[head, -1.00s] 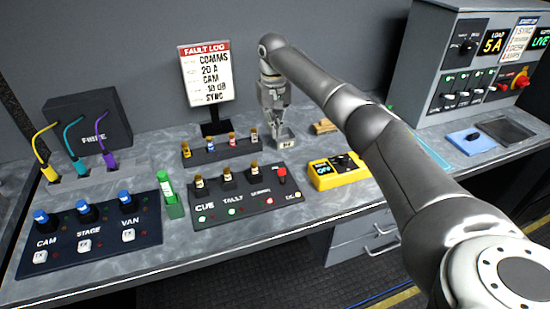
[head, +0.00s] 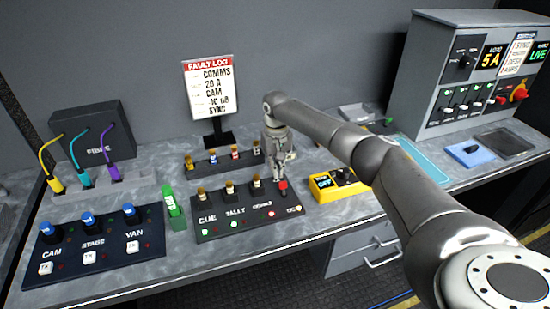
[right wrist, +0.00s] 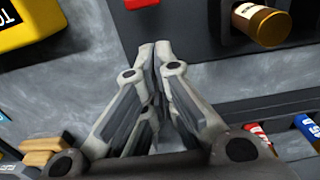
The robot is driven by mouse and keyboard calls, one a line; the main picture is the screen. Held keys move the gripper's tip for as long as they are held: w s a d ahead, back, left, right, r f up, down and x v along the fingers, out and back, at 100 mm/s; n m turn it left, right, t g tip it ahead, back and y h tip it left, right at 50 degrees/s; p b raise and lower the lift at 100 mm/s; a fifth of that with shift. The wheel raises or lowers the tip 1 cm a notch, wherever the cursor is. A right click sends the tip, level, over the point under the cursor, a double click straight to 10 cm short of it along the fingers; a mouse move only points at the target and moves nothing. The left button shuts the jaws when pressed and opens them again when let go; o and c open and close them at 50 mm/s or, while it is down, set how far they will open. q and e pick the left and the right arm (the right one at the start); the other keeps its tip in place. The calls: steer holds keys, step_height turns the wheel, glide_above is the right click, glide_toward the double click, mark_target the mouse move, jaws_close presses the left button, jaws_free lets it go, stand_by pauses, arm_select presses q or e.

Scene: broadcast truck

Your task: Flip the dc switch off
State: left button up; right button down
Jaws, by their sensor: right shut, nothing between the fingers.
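The red switch (head: 283,185) stands at the right end of the dark panel (head: 215,230), above a partly legible label that seems to read DC. My right gripper (head: 279,176) points down just behind the switch. In the right wrist view its fingertips (right wrist: 155,46) are together with nothing between them. There the switch (right wrist: 138,4) shows only as a red piece at the top edge, beyond the fingertips. I cannot tell whether the fingers touch it. My left gripper is not in view.
A brass-capped plug (head: 255,184) stands left of the switch. A yellow meter box (head: 330,187) is close on the right. A rack of plugs (head: 215,166) lies behind the panel, and a fault log sign (head: 210,87) stands further back.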

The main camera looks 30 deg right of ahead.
mark_target(283, 188)
steer(key=shift+s+a+r+p, duration=0.1)
steer(key=shift+s+r+p, duration=0.25)
steer(key=shift+s, duration=0.4)
steer(key=shift+s+a, duration=0.2)
steer(key=shift+s, duration=0.3)
steer(key=shift+r+p, duration=0.1)
steer(key=shift+p, duration=0.3)
